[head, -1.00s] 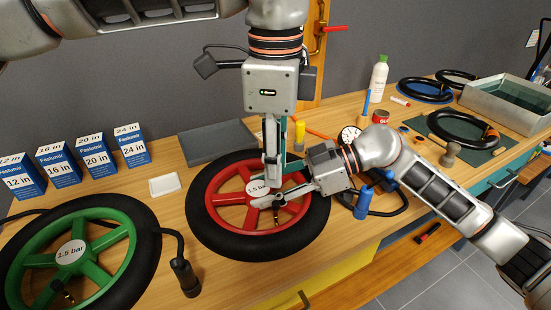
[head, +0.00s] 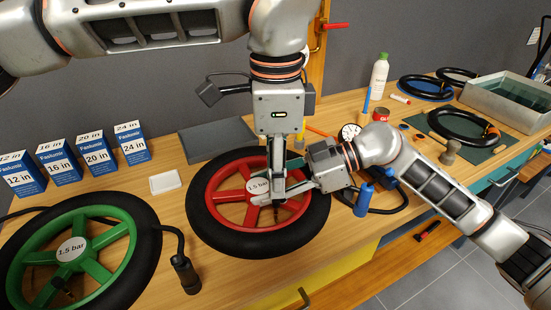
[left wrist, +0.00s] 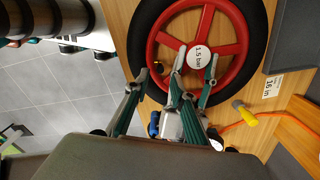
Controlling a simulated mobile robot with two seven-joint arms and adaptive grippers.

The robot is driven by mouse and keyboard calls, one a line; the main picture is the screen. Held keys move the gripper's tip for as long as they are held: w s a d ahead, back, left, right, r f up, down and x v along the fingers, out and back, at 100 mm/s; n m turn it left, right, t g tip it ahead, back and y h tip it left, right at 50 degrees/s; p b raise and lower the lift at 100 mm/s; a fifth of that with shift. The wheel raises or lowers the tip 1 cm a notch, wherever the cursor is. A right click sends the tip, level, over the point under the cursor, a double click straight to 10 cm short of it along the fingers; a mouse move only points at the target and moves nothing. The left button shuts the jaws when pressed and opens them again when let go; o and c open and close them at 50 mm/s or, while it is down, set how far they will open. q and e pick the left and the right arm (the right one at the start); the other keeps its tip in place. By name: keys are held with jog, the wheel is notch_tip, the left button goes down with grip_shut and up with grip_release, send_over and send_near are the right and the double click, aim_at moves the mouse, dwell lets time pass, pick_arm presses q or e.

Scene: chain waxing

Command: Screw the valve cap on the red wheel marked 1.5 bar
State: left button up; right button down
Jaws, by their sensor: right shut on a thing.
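The red wheel (head: 230,196) marked 1.5 bar lies flat on the bench in its black tyre. It also shows in the left wrist view (left wrist: 163,41). My left gripper (left wrist: 160,73) points down over the wheel, its fingers open on either side of the small brass-coloured valve (left wrist: 158,67). My right gripper (head: 266,196) reaches in from the right, low at the wheel near the hub, shut on what appears to be a red spoke. The two grippers overlap, so the exact contact is partly hidden. I cannot make out the valve cap separately.
A green wheel (head: 92,268), also marked 1.5 bar, lies at left beside a black hose end (head: 186,274). A blue-handled tool (head: 364,198) lies close right of the red wheel.

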aim_at(276, 200)
pick_arm(q)
jog(key=shift+f, duration=2.4)
grip_shut()
